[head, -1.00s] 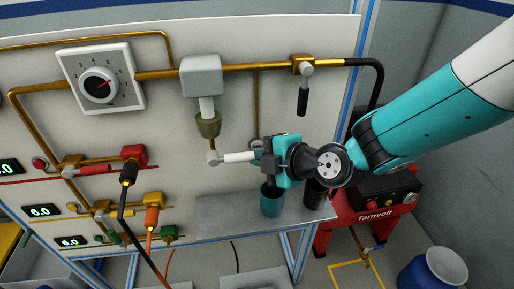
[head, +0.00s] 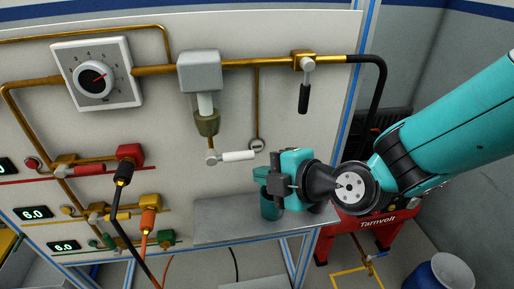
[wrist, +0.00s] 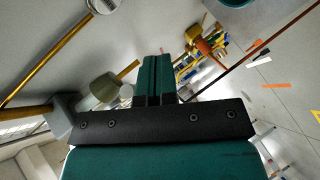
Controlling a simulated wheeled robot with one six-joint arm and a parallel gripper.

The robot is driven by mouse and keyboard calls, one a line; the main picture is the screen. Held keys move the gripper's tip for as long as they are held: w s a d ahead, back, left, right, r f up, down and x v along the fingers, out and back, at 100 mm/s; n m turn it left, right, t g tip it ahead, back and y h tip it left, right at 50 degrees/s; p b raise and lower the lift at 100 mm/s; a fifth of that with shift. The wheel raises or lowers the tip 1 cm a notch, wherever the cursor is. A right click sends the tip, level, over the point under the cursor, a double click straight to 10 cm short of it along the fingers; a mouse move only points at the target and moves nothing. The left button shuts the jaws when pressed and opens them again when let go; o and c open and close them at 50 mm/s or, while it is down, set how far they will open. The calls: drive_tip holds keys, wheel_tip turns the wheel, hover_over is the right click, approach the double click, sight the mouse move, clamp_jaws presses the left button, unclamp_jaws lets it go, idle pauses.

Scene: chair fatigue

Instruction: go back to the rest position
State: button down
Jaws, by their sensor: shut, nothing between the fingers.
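My gripper (head: 272,180) is in front of the panel's right part, above the grey shelf.
The grey shelf (head: 225,232) juts from the panel's bottom right. The panel (head: 330,110) carries pipes, a dial (head: 95,78), a grey box valve (head: 200,72) and a black-handled lever (head: 304,98). A red Tarnvolt machine (head: 375,225) stands on the floor, with a blue barrel (head: 440,275) at right.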

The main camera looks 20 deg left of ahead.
drive_tip(key=s+d+r+m+g+h+p, duration=0.1)
drive_tip(key=d+r+m+h, duration=0.1)
drive_tip(key=d+r+m, duration=0.3)
drive_tip(key=s+d+r+m+g+h, duration=0.1)
drive_tip(key=s+d+r+m, duration=0.2)
drive_tip(key=d, duration=0.5)
drive_tip(key=s+d+r+m+g+h, duration=0.1)
drive_tip(key=s+d+m+h, duration=0.1)
drive_tip(key=s+d+m, duration=0.2)
drive_tip(key=s+d+r+m+g+h+p, duration=0.1)
drive_tip(key=s+d+m+h, duration=0.2)
drive_tip(key=d+m, duration=0.6)
drive_tip(key=shift+s+d+r+m, duration=0.3)
drive_tip(key=shift+s+d+r, duration=0.05)
drive_tip(key=shift+s+d, duration=0.8)
drive_tip(key=shift+a, duration=0.1)
